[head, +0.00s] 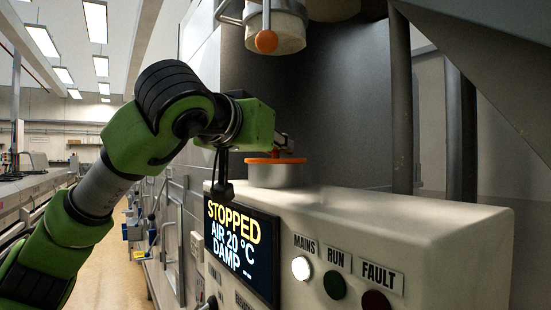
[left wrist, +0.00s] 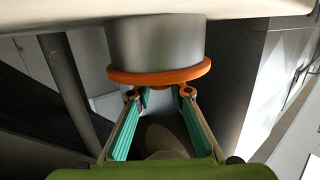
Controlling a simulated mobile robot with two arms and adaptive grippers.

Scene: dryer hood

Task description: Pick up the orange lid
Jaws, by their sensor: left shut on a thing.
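The orange lid (head: 262,161) lies level on a short grey round pot (head: 275,177) on top of the control box. My left gripper (head: 281,147) reaches in from the left just above the lid. In the left wrist view, which looks upside down, the lid (left wrist: 160,77) shows as a broad orange rim against the grey pot (left wrist: 155,42). There my left gripper (left wrist: 160,95) has its two teal-padded fingers at the middle of the lid, shut on its grip part. The grip part is mostly hidden between the fingertips. I see no clear gap between lid and pot. My right gripper is out of view.
The pale control box (head: 420,222) has a display (head: 240,245) reading STOPPED, AIR 20 °C, DAMP, with lamps on its front. Dark posts (head: 460,130) stand at the right, and a grey panel is behind.

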